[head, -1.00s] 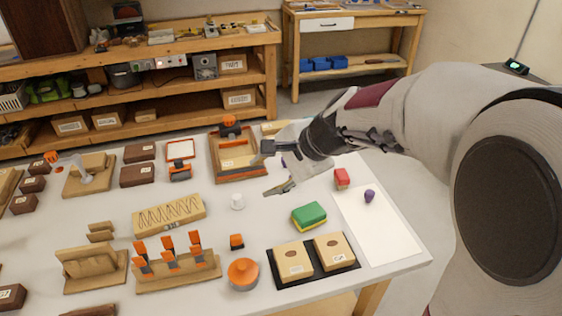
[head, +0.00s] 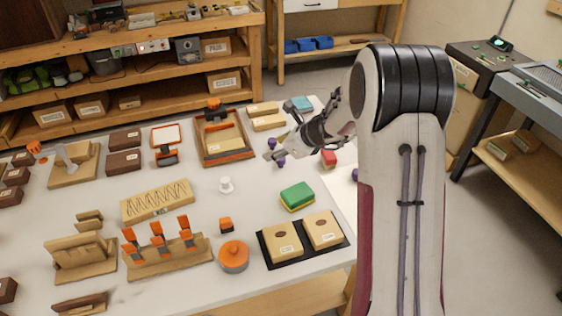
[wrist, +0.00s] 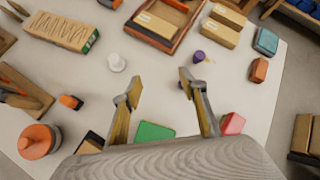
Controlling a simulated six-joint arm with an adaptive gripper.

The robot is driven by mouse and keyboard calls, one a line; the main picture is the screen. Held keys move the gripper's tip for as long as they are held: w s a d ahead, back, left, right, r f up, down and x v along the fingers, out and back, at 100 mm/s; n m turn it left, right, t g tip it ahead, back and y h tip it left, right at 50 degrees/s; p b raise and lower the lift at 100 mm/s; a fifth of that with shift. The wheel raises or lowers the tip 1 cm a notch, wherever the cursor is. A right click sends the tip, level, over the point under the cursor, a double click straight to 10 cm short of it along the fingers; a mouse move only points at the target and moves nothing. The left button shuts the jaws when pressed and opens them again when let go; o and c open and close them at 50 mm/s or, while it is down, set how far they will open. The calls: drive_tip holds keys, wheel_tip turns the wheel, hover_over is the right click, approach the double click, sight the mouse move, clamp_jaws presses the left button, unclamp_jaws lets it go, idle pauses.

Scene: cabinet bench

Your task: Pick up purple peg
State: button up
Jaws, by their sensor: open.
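A small purple peg (wrist: 198,56) stands on the table just beyond my gripper's right fingertip in the wrist view. In the head view, purple spots show around my gripper, one of them a peg (head: 281,162) below the fingers; whether they belong to one piece I cannot tell. Another purple piece (head: 354,174) shows on the white sheet, partly hidden by my arm. My gripper (wrist: 160,85) is open, with nothing between its fingers.
A white peg (wrist: 116,62) stands left of my gripper. A green and yellow sponge (head: 297,196) and a red block (head: 329,158) lie nearby. A wooden tray (head: 203,156) is to the left, with wooden blocks (head: 264,108) behind. Bare table lies between the white peg and the purple peg.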

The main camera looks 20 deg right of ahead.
sight(283, 159)
drive_tip(key=w+d+f+m, duration=0.1)
drive_tip(key=d+f, duration=0.1)
drive_tip(key=w+d+f+m, duration=0.1)
drive_tip(key=f+m, duration=0.1)
drive_tip(key=f, duration=0.1)
drive_tip(key=w+d+f+m+h, duration=0.1)
drive_tip(key=d+f+m, duration=0.1)
drive_tip(key=f, duration=0.1)
drive_tip(key=shift+d+f, duration=0.25)
drive_tip(key=shift+d, duration=0.05)
drive_tip(key=shift+x, duration=1.25)
drive_tip(key=shift+w+f, duration=0.1)
drive_tip(key=shift+w+x, duration=0.25)
drive_tip(key=shift+x, duration=2.2)
drive_tip(key=shift+d, duration=0.1)
drive_tip(key=c, duration=1)
